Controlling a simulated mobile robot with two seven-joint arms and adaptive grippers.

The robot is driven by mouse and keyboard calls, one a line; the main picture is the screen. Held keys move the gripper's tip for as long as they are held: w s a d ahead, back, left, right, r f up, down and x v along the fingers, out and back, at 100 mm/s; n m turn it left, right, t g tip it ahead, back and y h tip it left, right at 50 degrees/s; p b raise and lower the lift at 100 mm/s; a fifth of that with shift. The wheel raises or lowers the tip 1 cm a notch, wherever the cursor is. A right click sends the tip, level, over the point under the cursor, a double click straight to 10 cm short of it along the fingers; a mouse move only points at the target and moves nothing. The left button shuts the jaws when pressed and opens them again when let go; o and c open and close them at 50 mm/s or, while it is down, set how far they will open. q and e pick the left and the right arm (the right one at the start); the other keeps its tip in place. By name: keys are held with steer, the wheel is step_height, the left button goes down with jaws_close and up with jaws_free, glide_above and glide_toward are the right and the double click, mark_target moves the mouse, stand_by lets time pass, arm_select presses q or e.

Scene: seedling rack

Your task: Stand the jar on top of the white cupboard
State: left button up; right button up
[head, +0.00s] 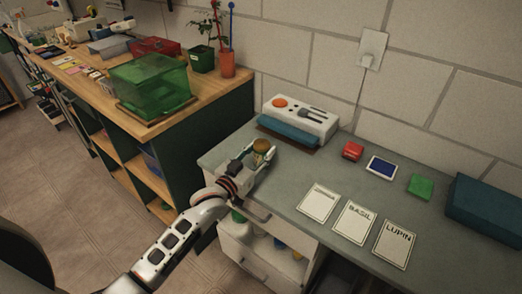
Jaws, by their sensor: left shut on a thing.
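The jar (262,146) is small, with a brownish lid and a greenish body. It is upright or nearly so, between the fingers of my left gripper (257,155), which is shut on it. The fingers hide part of its body. The jar shows over the left end of the grey top of the white cupboard (246,263). I cannot tell whether its base touches that top. My right gripper is not in view.
A white box with a blue front (299,117) stands just behind the jar. Red (353,151), blue (382,167) and green (421,187) blocks and label cards (355,222) lie to the right. A wooden bench with a green tub (150,85) stands at left.

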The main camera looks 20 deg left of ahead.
arm_select(q)
steer(key=o, duration=1.1)
steer(key=shift+f, duration=0.1)
steer(key=shift+o, duration=0.2)
steer(key=v, duration=1.2)
steer(key=shift+p, duration=0.45)
